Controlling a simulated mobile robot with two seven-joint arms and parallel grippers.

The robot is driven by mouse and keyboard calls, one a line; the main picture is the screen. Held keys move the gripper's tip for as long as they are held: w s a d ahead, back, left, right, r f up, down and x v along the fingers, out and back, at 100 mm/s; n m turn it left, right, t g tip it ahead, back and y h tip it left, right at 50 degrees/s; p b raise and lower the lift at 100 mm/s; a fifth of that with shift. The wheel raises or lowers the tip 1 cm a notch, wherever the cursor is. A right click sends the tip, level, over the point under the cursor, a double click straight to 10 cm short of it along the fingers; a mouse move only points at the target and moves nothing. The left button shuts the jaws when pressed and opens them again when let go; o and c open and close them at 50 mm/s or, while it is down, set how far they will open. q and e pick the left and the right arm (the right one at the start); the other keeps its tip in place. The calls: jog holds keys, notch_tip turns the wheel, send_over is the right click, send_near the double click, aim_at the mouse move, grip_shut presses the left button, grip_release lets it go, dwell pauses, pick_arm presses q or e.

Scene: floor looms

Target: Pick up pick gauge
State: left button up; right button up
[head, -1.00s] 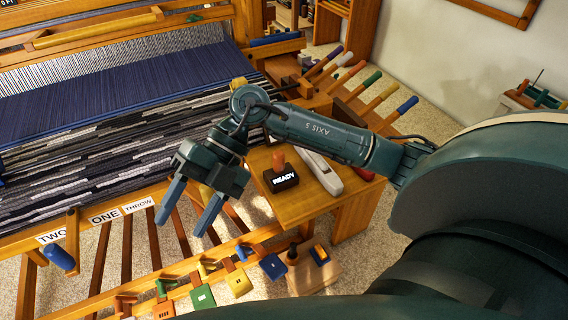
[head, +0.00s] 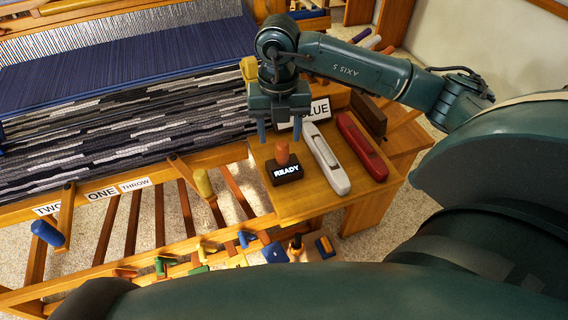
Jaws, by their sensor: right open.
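I cannot tell for sure which thing is the pick gauge; no item carries that name. My right gripper (head: 280,130) is open and empty, its two blue fingers pointing down over the back left part of the small wooden side table (head: 290,207). On that table stand a dark block marked READY (head: 285,174) with an orange-brown peg, a white shuttle (head: 327,160) and a red shuttle (head: 361,147). The gripper is behind the READY block and left of the shuttles, and its fingers partly cover a sign ending in LUE (head: 319,108). My left gripper is not in view.
The loom's striped cloth (head: 130,125) and blue warp fill the left. A dark brown block (head: 369,114) stands at the table's back right. Treadles and several coloured tags are low in front. The table's front strip is bare.

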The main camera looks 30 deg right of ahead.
aim_at(282, 144)
jog(key=shift+s+d+f+p, duration=0.1)
jog(key=shift+d+f+p, duration=0.1)
jog(key=shift+f, duration=1.4)
jog(key=shift+s+d+f+p, duration=0.1)
jog(key=shift+f+p, duration=0.05)
jog(key=shift+f, duration=1.4)
jog(key=c, duration=1.1)
jog(key=shift+r, duration=0.1)
